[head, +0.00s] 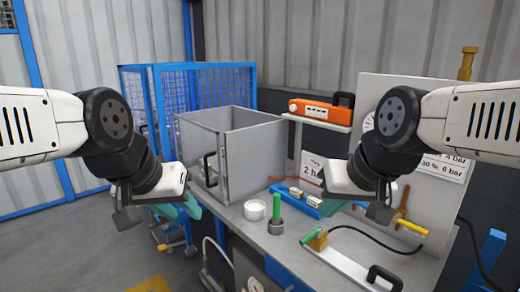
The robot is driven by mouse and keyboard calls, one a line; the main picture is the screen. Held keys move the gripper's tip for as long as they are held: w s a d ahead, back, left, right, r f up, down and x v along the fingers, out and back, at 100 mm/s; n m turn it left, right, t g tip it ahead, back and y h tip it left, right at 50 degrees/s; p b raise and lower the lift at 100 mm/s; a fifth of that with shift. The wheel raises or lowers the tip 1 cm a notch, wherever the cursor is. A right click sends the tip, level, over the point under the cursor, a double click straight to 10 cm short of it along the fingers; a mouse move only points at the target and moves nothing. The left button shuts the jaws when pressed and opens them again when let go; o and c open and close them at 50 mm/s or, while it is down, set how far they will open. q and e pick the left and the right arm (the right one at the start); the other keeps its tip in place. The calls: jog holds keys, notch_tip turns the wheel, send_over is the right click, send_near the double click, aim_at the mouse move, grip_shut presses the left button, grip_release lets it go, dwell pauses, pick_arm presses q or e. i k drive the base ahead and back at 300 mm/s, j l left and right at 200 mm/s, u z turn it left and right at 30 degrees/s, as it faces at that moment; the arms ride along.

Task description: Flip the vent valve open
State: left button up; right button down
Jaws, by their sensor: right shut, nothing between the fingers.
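A small valve-like fitting with a yellow-tipped lever (411,226) and a brown bar (403,200) shows at the foot of the light panel at right. I cannot tell for certain that it is the vent valve, nor its setting. My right gripper (333,206), with teal fingers, is shut and empty over the bench, to the left of this fitting and apart from it. My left gripper (190,207) hangs at left, in front of the grey box. Its teal fingers are partly hidden by the hand, so its opening is unclear.
A grey box (257,155) with a black handle stands on the bench (275,245). Nearby are a white cup (255,210), a green-topped post (277,212), a brass block (317,241) with a green rod and a black-handled plate (345,262). An orange case (320,110) sits on a shelf.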

aim_at(398, 219)
jog(key=z, duration=1.4)
jog(key=k+j+z, duration=0.25)
jog(key=k, duration=0.1)
